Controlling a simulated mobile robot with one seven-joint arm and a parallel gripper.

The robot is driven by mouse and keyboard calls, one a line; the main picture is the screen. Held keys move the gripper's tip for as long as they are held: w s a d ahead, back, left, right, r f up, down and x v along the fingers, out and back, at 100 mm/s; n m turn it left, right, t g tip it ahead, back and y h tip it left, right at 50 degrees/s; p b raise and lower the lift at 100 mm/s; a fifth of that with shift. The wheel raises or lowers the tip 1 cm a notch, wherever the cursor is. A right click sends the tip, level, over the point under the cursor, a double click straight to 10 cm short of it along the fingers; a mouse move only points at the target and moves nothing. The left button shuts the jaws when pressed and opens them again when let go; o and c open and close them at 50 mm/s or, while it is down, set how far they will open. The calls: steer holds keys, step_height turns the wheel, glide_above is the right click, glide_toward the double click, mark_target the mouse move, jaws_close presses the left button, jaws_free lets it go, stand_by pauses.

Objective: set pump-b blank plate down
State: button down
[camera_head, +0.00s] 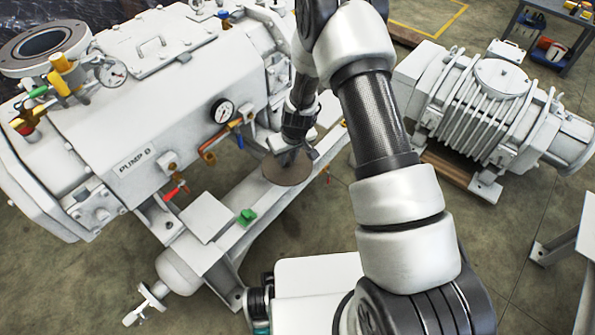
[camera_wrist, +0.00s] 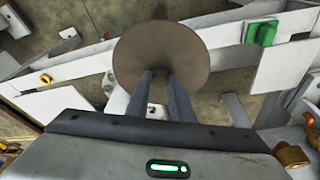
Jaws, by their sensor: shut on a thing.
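The blank plate (camera_head: 288,169) is a round brown-grey disc. In the head view it lies flat-looking at the lower end of my arm, over or against the white frame beam (camera_head: 262,212) in front of the pump labelled PUMP B or D (camera_head: 140,120). My gripper (camera_head: 290,152) is at the plate's upper edge. In the wrist view my gripper (camera_wrist: 160,80) has its two fingers at the near part of the plate (camera_wrist: 160,52), shut on it. I cannot tell whether the plate touches the beam.
A green block (camera_head: 246,216) sits on the beam; it also shows in the wrist view (camera_wrist: 262,33). A pressure gauge (camera_head: 222,111) and copper pipes are close to the gripper. A finned machine (camera_head: 490,95) stands at right, with open floor (camera_head: 490,240) in front.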

mark_target(290, 168)
step_height(290, 168, down, 8)
steer(key=shift+r+b, duration=0.15)
steer(key=shift+b, duration=0.7)
steer(key=c, duration=1.6)
jaws_free()
steer(key=shift+o, duration=0.2)
